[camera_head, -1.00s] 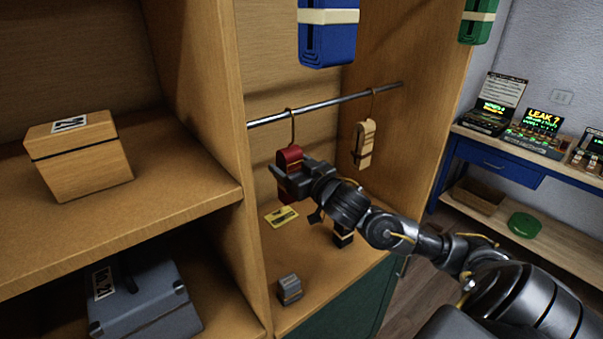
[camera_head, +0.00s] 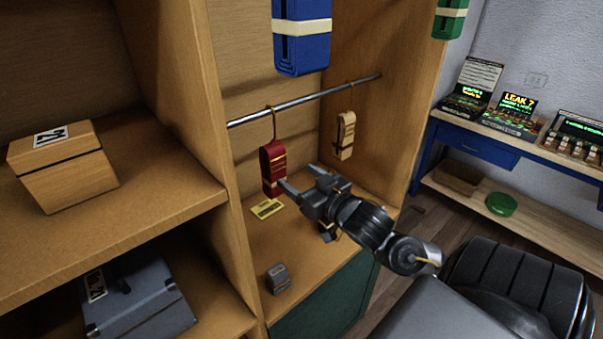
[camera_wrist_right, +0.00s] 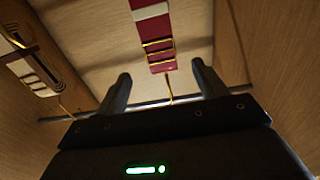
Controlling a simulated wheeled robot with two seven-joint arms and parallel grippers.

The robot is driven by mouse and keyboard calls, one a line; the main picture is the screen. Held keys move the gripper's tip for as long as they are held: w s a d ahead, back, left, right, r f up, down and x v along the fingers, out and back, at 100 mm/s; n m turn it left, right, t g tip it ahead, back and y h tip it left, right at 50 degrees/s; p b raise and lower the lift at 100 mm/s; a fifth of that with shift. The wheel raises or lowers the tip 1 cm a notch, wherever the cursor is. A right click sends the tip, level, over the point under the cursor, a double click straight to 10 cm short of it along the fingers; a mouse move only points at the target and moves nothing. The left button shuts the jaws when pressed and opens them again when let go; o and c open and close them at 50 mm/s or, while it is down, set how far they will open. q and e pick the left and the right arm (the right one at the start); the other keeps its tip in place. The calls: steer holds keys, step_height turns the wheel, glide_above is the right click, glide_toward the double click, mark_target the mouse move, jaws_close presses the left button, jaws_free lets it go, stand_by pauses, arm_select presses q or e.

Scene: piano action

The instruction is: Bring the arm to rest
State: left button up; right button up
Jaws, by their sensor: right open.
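My right gripper (camera_head: 296,184) is open and empty in the head view, at the front of the cabinet bay. Its fingertips point toward a red strapped bundle (camera_head: 272,168), which hangs by a hook from the metal rail (camera_head: 310,98). In the right wrist view the red bundle (camera_wrist_right: 158,38) shows beyond and between the two spread fingers, and the jaws do not close on it. My right arm reaches in from the lower right. My left gripper is not in view.
A tan bundle (camera_head: 345,135) hangs further right on the rail. A blue bundle (camera_head: 301,40) hangs above. A yellow card (camera_head: 267,209) and a small grey block (camera_head: 278,279) lie on the bay floor. A wooden box (camera_head: 62,165) and a grey case (camera_head: 140,300) sit on left shelves.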

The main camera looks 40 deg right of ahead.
steer(key=shift+f, duration=0.15)
steer(key=s+a+f+g, duration=0.2)
steer(key=s+f+g, duration=0.2)
steer(key=f, duration=0.6)
steer(key=s+a+f+g, duration=0.3)
steer(key=s+f+g, duration=0.15)
steer(key=f, duration=0.45)
steer(key=s+a+f+n+g, duration=0.1)
steer(key=s+a+f+g, duration=0.3)
steer(key=s, duration=0.3)
steer(key=s+a+f+n+g, duration=0.1)
steer(key=s+a+f+g, duration=0.1)
steer(key=s+a+f, duration=0.4)
step_height(320, 180, down, 28)
steer(key=s+d+g+b, duration=0.1)
steer(key=b, duration=0.4)
steer(key=s+d+f+b, duration=0.1)
steer(key=s+f+b, duration=0.1)
steer(key=s+f, duration=0.6)
steer(key=s+d+f+g+b, duration=0.1)
steer(key=s+d+f+b, duration=0.1)
steer(key=s+f, duration=0.7)
step_height(320, 180, down, 6)
steer(key=shift+s+d+f+n, duration=0.15)
steer(key=shift+s+d+n, duration=0.05)
steer(key=shift+s+n, duration=0.1)
